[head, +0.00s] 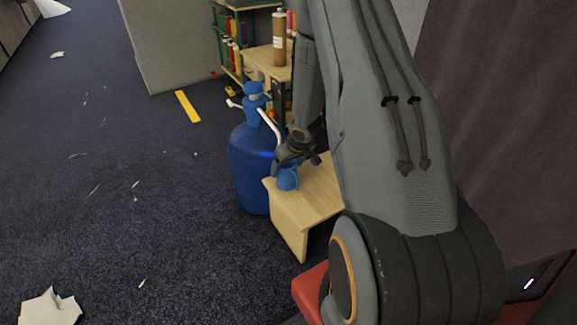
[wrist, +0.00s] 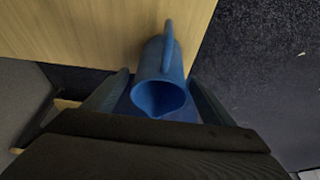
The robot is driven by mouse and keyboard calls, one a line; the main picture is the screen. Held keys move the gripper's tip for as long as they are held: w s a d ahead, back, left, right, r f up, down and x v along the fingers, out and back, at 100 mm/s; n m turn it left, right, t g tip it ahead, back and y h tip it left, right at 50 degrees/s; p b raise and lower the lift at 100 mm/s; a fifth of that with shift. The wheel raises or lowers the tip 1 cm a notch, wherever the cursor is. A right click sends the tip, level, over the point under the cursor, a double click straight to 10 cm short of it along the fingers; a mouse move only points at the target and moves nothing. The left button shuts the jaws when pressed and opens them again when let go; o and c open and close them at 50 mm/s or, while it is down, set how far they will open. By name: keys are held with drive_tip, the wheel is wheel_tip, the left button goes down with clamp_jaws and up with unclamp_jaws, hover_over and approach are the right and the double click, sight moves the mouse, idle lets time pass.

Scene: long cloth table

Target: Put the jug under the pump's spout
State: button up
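The blue jug (wrist: 161,70) stands on a small light wooden table (head: 288,213). In the wrist view its open mouth faces the camera, its handle points up in the picture and its pouring lip points down. In the head view the jug (head: 288,180) shows just under my gripper (head: 297,158), partly covered. In the wrist view the fingers of my gripper (wrist: 159,76) flank the jug, with a thin gap on each side. The blue pump bottle (head: 251,165) stands on the floor against the table's left side. Its white spout (head: 271,127) slopes down toward my gripper; its end is near the wrist.
A shelf with coloured items (head: 230,45) and a wooden stand bearing a brown bottle (head: 279,40) are behind the pump. A grey partition (head: 175,45) stands at the back. A yellow strip (head: 187,106) and paper scraps lie on the dark carpet, which is mostly free at left.

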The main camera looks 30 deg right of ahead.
drive_tip(key=p+v, duration=0.6)
drive_tip(key=v, duration=0.6)
drive_tip(key=s+a+r+g+h, duration=0.1)
drive_tip(key=s+a+r, duration=0.1)
drive_tip(key=a+r, duration=0.55)
drive_tip(key=s+a+r+h, duration=0.15)
drive_tip(key=a+r, duration=0.25)
drive_tip(key=r, duration=0.6)
drive_tip(key=s+a+r+n+g+y, duration=0.1)
drive_tip(key=s+a+r, duration=0.4)
drive_tip(key=s+a, duration=0.3)
drive_tip(key=s+a+r+n+g+y, duration=0.1)
drive_tip(key=s+a+r, duration=0.5)
drive_tip(key=s, duration=1)
drive_tip(key=a+g+y, duration=0.1)
drive_tip(key=a, duration=0.2)
drive_tip(key=shift+s+a+n, duration=0.15)
drive_tip(key=shift+s+n, duration=0.05)
drive_tip(key=shift+n, duration=0.1)
drive_tip(key=shift+r, duration=0.1)
